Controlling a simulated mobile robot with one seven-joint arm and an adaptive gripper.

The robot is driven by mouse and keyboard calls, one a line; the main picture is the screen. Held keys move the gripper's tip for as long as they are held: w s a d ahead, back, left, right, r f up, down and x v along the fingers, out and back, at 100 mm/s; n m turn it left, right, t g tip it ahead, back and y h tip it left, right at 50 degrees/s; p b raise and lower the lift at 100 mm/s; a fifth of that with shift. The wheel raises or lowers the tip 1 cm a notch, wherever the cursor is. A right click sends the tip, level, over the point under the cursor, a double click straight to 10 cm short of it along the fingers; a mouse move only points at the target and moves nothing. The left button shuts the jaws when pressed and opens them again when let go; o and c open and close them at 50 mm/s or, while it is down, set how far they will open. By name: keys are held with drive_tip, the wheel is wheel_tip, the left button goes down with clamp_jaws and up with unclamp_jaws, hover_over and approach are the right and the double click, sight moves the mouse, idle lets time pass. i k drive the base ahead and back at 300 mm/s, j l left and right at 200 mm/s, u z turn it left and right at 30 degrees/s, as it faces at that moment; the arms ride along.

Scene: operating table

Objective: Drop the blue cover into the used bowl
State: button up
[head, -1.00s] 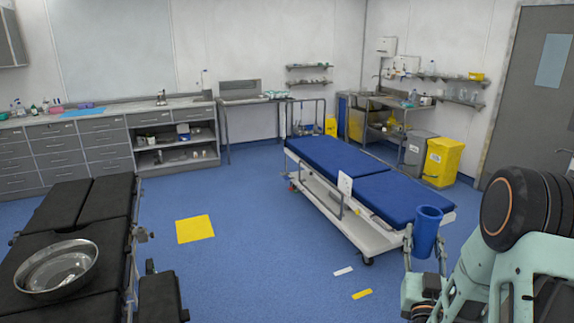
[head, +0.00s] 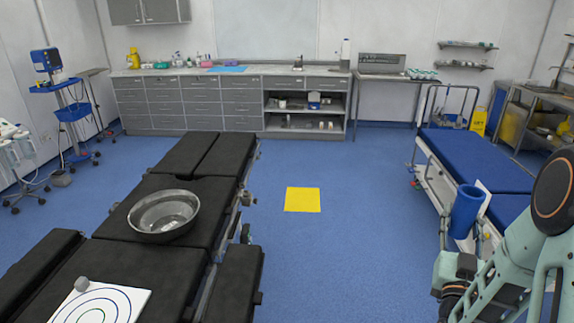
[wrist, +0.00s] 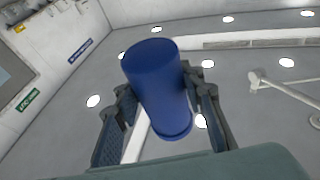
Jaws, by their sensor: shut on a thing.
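The blue cover (head: 467,211) is a blue cylinder at the right of the head view, held up above the floor and tilted. My gripper (wrist: 162,100) is shut on the cover, with one finger on each side of it in the wrist view. In the head view the fingers are mostly hidden by the cover and arm. A shiny metal bowl (head: 164,214) sits on the black operating table (head: 205,190) at the left and looks empty. The cover is well to the right of the bowl, apart from it.
A white board with rings (head: 100,303) and a small grey object (head: 81,284) lie on the table's near part. A blue-topped trolley (head: 470,160) stands at the right. Open floor with a yellow square (head: 302,199) lies between table and trolley.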

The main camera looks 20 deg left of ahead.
sight(166, 228)
drive_tip(key=i+u, duration=0.6)
drive_tip(key=i, duration=0.2)
drive_tip(key=i+u, duration=0.4)
drive_tip(key=i+l+u, duration=0.35)
drive_tip(key=i+u, duration=0.2)
drive_tip(key=u, duration=0.2)
drive_tip(key=i+l+u, duration=0.15)
drive_tip(key=u, duration=0.25)
drive_tip(key=i+l+u, duration=0.15)
drive_tip(key=u, duration=0.2)
drive_tip(key=i+l+u, duration=0.25)
drive_tip(key=u, duration=0.15)
drive_tip(key=i+l+u, duration=0.25)
drive_tip(key=l+u, duration=0.25)
drive_tip(key=i+l+u, duration=0.25)
drive_tip(key=k+l, duration=0.05)
drive_tip(key=k, duration=0.05)
